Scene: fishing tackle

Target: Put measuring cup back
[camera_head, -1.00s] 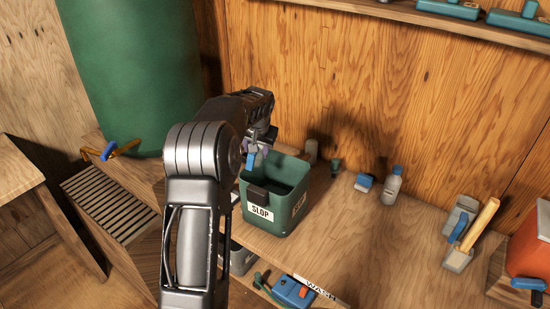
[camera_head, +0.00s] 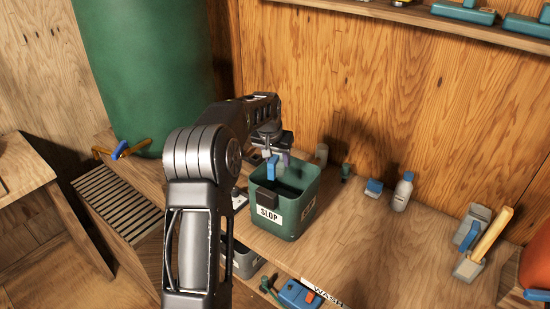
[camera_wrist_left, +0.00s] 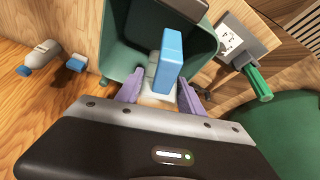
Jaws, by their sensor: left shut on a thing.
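My left gripper (camera_head: 278,157) is above the back part of a green bin labelled SLOP (camera_head: 268,214). In the left wrist view its purple fingers (camera_wrist_left: 160,95) are closed on a pale piece with an upright blue block, which I take to be the measuring cup (camera_wrist_left: 169,58). The blue part of the measuring cup (camera_head: 271,167) also shows in the head view, at the bin's opening. The fingers partly hide the pale piece. The bin's opening (camera_wrist_left: 130,55) lies beyond the held thing in the wrist view. My right gripper is not in view.
A white bottle (camera_head: 402,192), a blue-topped block (camera_head: 373,188) and a wooden-handled brush (camera_head: 490,235) stand right of the bin. A green-handled item (camera_wrist_left: 258,82) lies beside it. A big green barrel (camera_head: 140,75) stands left. The bench (camera_head: 350,235) is clear at front right.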

